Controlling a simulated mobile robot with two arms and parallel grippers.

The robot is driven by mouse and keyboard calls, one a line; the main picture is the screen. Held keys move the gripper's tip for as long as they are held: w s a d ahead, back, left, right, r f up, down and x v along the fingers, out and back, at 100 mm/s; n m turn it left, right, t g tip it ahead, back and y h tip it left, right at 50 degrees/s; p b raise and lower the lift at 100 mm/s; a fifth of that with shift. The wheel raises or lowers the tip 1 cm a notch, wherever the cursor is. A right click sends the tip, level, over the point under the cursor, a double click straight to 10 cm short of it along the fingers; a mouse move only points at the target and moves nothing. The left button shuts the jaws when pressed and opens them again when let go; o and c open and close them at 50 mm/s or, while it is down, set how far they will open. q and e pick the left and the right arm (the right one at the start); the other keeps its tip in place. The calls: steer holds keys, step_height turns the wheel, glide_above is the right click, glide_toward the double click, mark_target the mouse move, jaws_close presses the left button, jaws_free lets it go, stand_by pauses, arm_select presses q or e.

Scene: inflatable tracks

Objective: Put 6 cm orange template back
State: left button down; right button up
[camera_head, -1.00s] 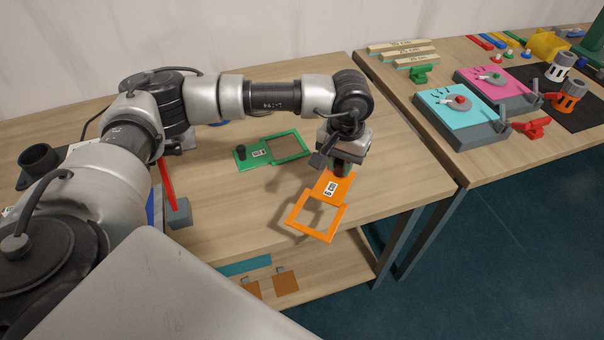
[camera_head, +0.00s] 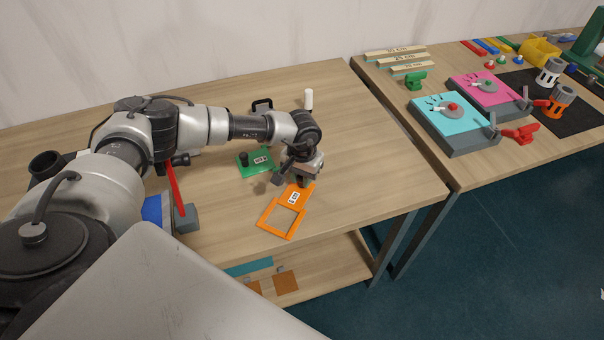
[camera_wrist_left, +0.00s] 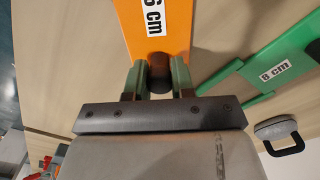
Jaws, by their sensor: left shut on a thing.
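The orange 6 cm template (camera_head: 291,203), a flat plate with a square open frame, is held by my left gripper (camera_head: 301,181) over the front right part of the left table. In the left wrist view, the gripper (camera_wrist_left: 160,78) is shut on the dark knob of the orange template (camera_wrist_left: 157,25), whose "6 cm" label shows. I cannot tell whether the template touches the table. My right gripper is not in view.
A black handle-like piece (camera_head: 262,105) and a white cylinder (camera_head: 308,98) stand at the back. A red bar (camera_head: 173,187) and grey block (camera_head: 187,217) are near my left arm. The right table holds a cyan box (camera_head: 455,118) and a pink box (camera_head: 487,90). The lower shelf holds orange pieces.

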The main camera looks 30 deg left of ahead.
arm_select(q)
steer(key=shift+f, duration=0.1)
steer(key=c, duration=1.4)
jaws_free()
steer(key=shift+f, duration=0.1)
steer(key=o, duration=0.4)
steer(key=shift+o, duration=0.2)
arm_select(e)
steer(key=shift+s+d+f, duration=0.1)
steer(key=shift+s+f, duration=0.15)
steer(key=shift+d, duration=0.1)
arm_select(q)
steer(key=shift+r, duration=0.55)
step_height(320, 180, up, 11)
steer(key=b, duration=0.3)
steer(key=shift+r, duration=0.2)
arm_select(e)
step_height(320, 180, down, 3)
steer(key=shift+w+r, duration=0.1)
